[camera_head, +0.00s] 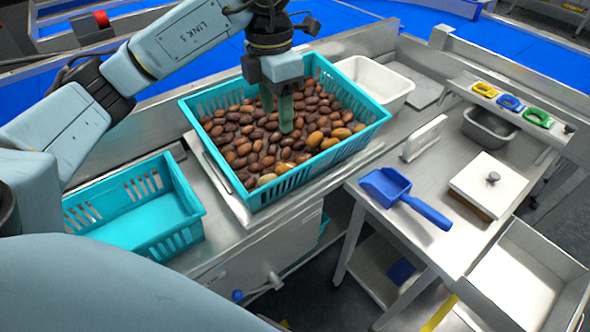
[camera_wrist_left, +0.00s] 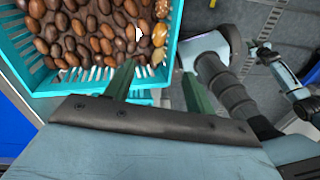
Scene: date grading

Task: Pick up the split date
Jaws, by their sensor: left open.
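A turquoise slotted crate (camera_head: 330,150) is full of brown dates (camera_head: 240,135), with several yellowish ones along its right and near sides. It also shows in the left wrist view (camera_wrist_left: 45,82). I cannot tell for sure which date is split; a small pale mark (camera_wrist_left: 139,33) and a glossy yellow date (camera_wrist_left: 158,57) stand out in the wrist view. My left gripper (camera_head: 277,117) points down over the middle of the crate, its fingertips close to the dates. My right gripper is not clearly seen.
An empty turquoise crate (camera_head: 190,205) stands at the left. A white tub (camera_head: 395,85) is behind the full crate. A blue scoop (camera_head: 385,187), an upright white plate (camera_head: 424,138) and a lidded box (camera_head: 490,185) stand on the right table. The full crate's walls surround my gripper.

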